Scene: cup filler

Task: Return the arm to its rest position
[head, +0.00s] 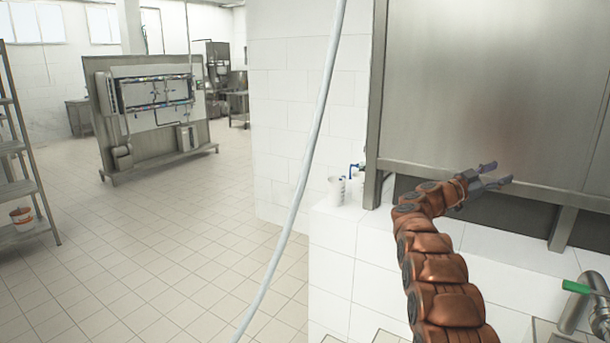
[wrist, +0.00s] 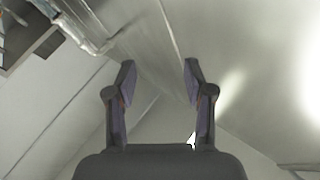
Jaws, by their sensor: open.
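My arm shows as a brown segmented arm rising from the bottom of the head view. My gripper (head: 495,175) is at its end, in front of the lower edge of a large metal panel. In the wrist view my gripper (wrist: 158,82) has its two dark fingers spread apart, with nothing between them. Behind the fingers are grey metal surfaces. I cannot tell whether the gripper touches the panel.
The metal panel (head: 480,90) stands close at the right. White cups (head: 337,190) sit on the tiled ledge (head: 335,215). A pale hose (head: 300,180) hangs in front. Tiled floor (head: 150,250) at left is clear.

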